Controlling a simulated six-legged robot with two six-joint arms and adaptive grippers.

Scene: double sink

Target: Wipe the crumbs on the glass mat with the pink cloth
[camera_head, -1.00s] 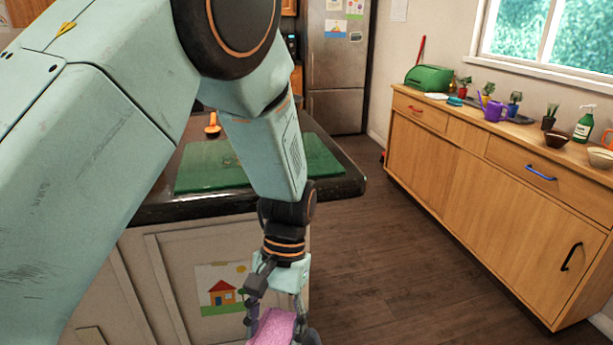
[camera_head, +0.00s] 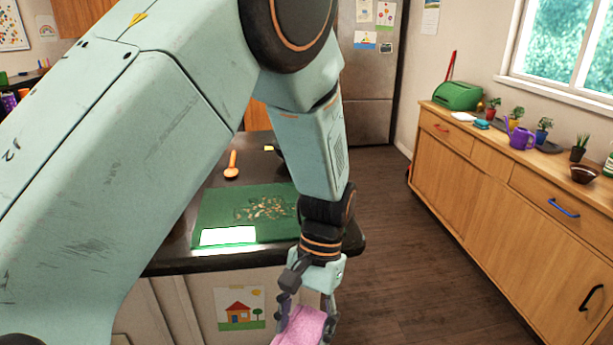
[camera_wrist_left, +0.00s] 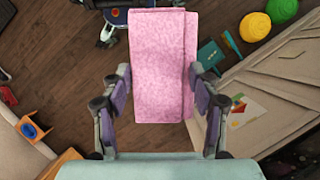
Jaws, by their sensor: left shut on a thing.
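The pink cloth (camera_head: 303,326) is folded and held in my left gripper (camera_head: 306,308), low in front of the counter in the head view. In the left wrist view the cloth (camera_wrist_left: 160,65) sits between the two fingers of the left gripper (camera_wrist_left: 160,100). The green glass mat (camera_head: 212,208) lies on the dark counter top, up and left of the gripper. Brown crumbs (camera_head: 264,209) are scattered on the mat's right part. My left arm hides part of the mat's surroundings. My right gripper is not in view.
An orange spoon-like utensil (camera_head: 231,166) lies on the counter (camera_head: 190,262) behind the mat. A bright reflection covers the mat's front edge. A wooden sideboard (camera_head: 500,200) with plants and a purple watering can (camera_head: 522,139) stands right. The floor between is clear.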

